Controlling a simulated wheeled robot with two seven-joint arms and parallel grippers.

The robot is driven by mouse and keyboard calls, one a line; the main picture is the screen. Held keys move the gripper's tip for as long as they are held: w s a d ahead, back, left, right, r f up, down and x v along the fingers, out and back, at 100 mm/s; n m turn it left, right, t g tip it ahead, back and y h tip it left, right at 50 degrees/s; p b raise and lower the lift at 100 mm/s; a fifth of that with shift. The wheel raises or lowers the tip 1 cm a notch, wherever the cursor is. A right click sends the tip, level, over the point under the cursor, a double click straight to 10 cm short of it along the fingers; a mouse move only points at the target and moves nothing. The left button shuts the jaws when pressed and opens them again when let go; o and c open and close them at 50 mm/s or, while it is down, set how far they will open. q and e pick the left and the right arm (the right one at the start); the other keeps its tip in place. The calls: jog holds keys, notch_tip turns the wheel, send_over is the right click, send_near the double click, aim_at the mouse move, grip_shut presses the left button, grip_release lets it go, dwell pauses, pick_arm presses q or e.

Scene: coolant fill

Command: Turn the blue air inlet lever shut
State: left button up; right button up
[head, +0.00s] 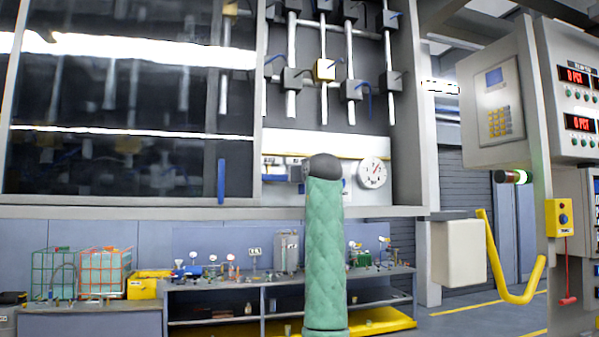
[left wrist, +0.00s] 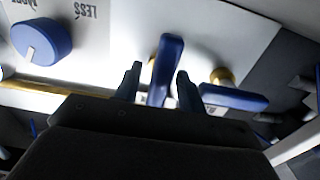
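In the left wrist view, a blue lever (left wrist: 167,58) on a white panel stands between the two dark fingers of my left gripper (left wrist: 159,72). The fingers are apart, one on each side of it, with a visible gap on the left; on the right I cannot tell if they touch. A second blue lever (left wrist: 233,97) on a brass fitting lies just right of the fingers. I cannot read which lever is the air inlet. My right gripper is not in view.
A blue knob (left wrist: 42,42) marked "LESS" is on the same panel. In the head view, a round gauge (head: 372,173) sits right of my arm. A glass door with a blue handle (head: 221,181) is at left. A bench (head: 290,277) with small fittings stands below.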

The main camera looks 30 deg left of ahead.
pick_arm(q)
jog(key=shift+w+a+r, duration=0.1)
jog(key=shift+w+r, duration=0.05)
jog(key=shift+w, duration=0.05)
jog(key=shift+w+a, duration=0.15)
jog(key=shift+a, duration=0.05)
jog(key=shift+c, duration=0.4)
grip_shut()
